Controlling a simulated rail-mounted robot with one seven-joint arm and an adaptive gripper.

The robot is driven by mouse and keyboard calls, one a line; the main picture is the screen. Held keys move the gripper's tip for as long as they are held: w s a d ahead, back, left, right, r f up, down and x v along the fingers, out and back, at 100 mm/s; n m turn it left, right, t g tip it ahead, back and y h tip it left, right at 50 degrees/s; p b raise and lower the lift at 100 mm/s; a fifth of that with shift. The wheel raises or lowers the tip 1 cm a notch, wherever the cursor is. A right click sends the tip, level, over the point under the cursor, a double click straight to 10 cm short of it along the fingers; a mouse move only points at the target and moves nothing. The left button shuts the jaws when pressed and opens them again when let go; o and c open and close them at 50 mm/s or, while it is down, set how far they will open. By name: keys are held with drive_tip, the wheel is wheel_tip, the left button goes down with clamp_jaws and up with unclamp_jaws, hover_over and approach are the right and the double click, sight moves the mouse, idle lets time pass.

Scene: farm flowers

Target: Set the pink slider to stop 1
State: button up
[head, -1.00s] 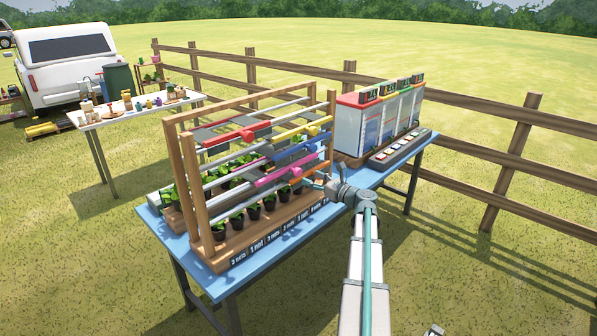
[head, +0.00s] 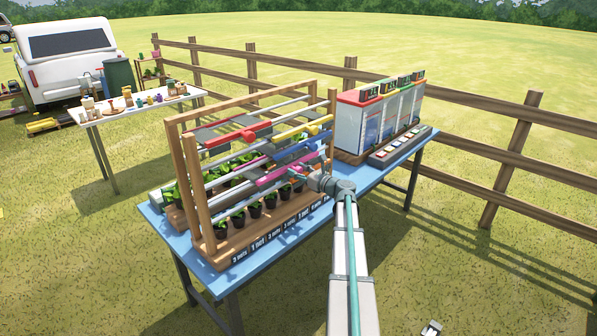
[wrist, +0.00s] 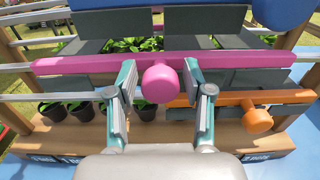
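The pink slider (wrist: 90,63) is a long bar on a rail of the wooden rack, with a round pink knob (wrist: 160,83) facing me in the wrist view. In the head view the pink slider (head: 272,177) sits low on the rack, and my gripper hides its right part. My gripper (wrist: 160,70) is open, with one finger on each side of the knob and gaps visible between fingers and knob. In the head view my gripper (head: 304,176) is at the rack's front right. No stop marks on the rail are readable.
An orange slider (wrist: 257,117) with its own knob lies just below and right of my right finger. Red (head: 236,137), yellow (head: 300,131) and blue sliders are higher up. Potted plants (head: 254,211) stand below, behind labelled plates. A white cabinet (head: 362,122) stands right.

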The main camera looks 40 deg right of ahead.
clamp_jaws()
